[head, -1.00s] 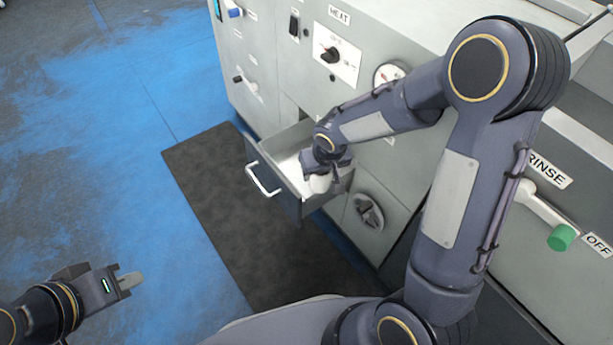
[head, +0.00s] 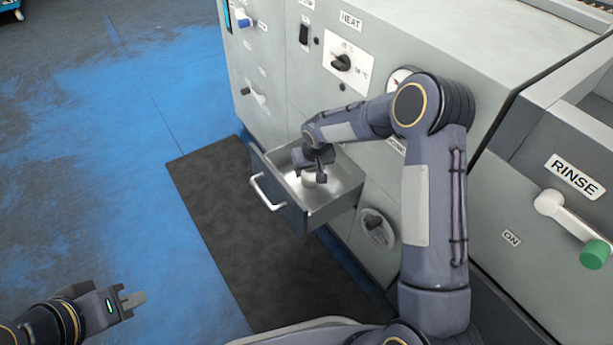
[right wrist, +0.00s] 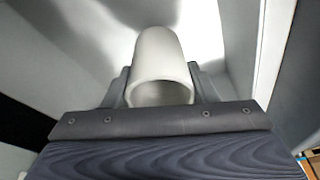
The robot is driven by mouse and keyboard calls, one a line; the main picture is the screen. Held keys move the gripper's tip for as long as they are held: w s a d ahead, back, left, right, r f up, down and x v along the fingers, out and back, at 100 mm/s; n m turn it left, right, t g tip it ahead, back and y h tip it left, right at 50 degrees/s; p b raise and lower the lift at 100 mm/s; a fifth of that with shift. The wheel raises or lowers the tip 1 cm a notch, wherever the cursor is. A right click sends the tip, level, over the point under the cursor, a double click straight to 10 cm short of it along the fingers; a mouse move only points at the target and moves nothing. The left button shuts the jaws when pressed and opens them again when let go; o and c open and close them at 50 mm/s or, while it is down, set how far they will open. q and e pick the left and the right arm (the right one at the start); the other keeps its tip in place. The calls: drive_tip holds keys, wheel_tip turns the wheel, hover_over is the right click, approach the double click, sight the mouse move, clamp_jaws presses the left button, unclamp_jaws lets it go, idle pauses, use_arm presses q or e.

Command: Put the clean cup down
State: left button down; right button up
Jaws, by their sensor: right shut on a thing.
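The clean cup (head: 309,181) is small and white. It shows in the head view inside the open metal drawer (head: 345,172). In the right wrist view the cup (right wrist: 160,60) has its open rim towards the camera, between the two fingers. My right gripper (head: 314,177) reaches down into the drawer and is shut on the cup. Whether the cup touches the drawer floor cannot be told. My left gripper (head: 134,300) is at the lower left, over the floor and away from the drawer. Its fingers look close together, but the gap is not clear.
The grey cabinet (head: 290,75) has a HEAT dial (head: 342,62) above the drawer and a RINSE lever (head: 560,215) with a green knob at the right. A dark mat (head: 215,190) lies on the blue floor. The space left of the drawer is clear.

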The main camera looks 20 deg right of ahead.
sight(310, 176)
wheel_tip(310, 176, down, 3)
drive_tip(key=shift+s+r+b, duration=0.1)
drive_tip(key=shift+r+b, duration=0.05)
drive_tip(key=shift+b, duration=0.15)
drive_tip(key=shift+r, duration=0.1)
drive_tip(key=shift+f, duration=0.35)
drive_tip(key=o, duration=1)
drive_tip(key=shift+r, duration=0.1)
drive_tip(key=shift+c, duration=0.2)
